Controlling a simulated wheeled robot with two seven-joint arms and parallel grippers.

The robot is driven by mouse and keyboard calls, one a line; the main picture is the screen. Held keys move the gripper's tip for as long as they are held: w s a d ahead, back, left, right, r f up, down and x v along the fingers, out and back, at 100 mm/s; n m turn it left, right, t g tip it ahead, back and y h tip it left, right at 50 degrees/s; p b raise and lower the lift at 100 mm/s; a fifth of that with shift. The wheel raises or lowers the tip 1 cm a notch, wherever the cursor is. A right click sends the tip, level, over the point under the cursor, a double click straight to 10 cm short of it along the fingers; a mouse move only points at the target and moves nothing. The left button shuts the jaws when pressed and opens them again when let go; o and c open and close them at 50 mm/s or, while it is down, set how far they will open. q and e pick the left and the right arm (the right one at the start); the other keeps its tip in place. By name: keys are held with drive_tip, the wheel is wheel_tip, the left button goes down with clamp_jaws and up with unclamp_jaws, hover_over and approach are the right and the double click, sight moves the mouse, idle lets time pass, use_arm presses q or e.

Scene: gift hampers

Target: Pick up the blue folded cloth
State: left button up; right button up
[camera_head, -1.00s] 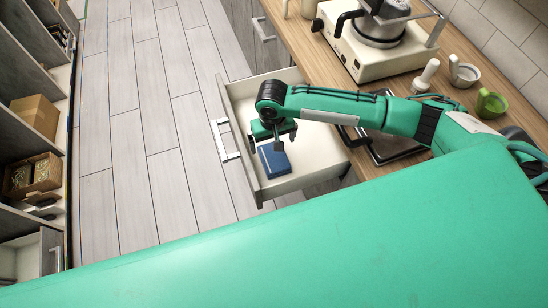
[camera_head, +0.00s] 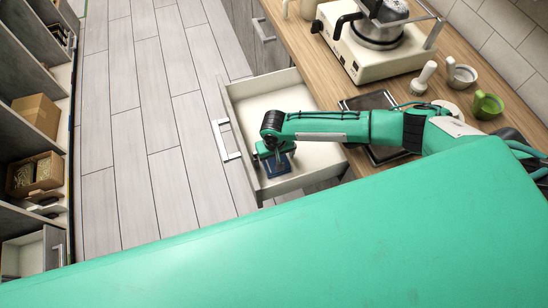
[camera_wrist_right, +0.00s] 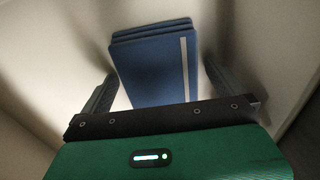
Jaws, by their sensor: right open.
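The blue folded cloth (camera_head: 277,168) lies in the open drawer (camera_head: 262,97), mostly hidden under my right gripper in the head view. In the right wrist view the cloth (camera_wrist_right: 150,65) shows as a stack of blue layers with a pale stripe along its right side. My right gripper (camera_head: 273,166) is open, low in the drawer and over the cloth. In the wrist view its two fingers (camera_wrist_right: 158,88) stand on either side of the cloth, with small gaps visible. My left gripper is not in view.
The drawer walls surround my right gripper closely. Shelves with boxes (camera_head: 36,115) stand at the far left, across clear floor.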

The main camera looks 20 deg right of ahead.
drive_tip(key=c, duration=1)
drive_tip(key=shift+r, duration=0.15)
wheel_tip(320, 180, up, 20)
drive_tip(key=b, duration=0.2)
